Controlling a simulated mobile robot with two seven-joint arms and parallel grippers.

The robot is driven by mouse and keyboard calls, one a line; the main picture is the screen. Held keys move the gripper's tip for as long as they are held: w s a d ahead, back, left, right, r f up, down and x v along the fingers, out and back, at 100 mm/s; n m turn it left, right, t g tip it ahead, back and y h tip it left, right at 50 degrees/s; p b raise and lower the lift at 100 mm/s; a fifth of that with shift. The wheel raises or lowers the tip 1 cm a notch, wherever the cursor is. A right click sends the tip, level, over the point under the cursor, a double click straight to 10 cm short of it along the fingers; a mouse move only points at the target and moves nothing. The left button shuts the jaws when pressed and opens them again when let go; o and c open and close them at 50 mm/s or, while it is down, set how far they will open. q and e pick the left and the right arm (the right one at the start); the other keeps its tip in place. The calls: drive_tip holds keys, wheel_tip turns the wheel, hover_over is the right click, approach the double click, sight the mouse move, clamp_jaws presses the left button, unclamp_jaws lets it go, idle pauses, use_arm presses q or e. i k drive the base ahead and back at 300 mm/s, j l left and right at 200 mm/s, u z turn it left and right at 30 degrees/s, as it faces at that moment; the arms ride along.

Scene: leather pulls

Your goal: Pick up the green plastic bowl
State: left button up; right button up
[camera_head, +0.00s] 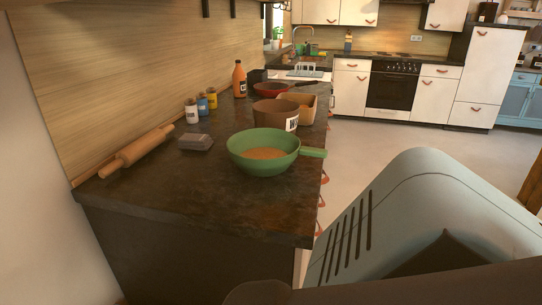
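The green plastic bowl (238,154) stands upright on the dark countertop (190,208), near its front right part. It has a short handle (313,152) pointing right, over the counter's right edge. Its inside bottom looks tan or orange. Neither gripper shows in the head view, and nothing is touching the bowl.
Behind the bowl stand a brown pot (268,115) with a label, a tan container (307,105) and a red pan (270,89). A rolling pin (137,150), a grey box (195,142), small jars (202,105) and an orange bottle (239,80) line the left. The counter's near end is clear.

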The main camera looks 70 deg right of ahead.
sight(259, 151)
drive_tip(key=k+l+z, duration=0.15)
drive_tip(key=k+z, duration=0.15)
drive_tip(key=z, duration=1.5)
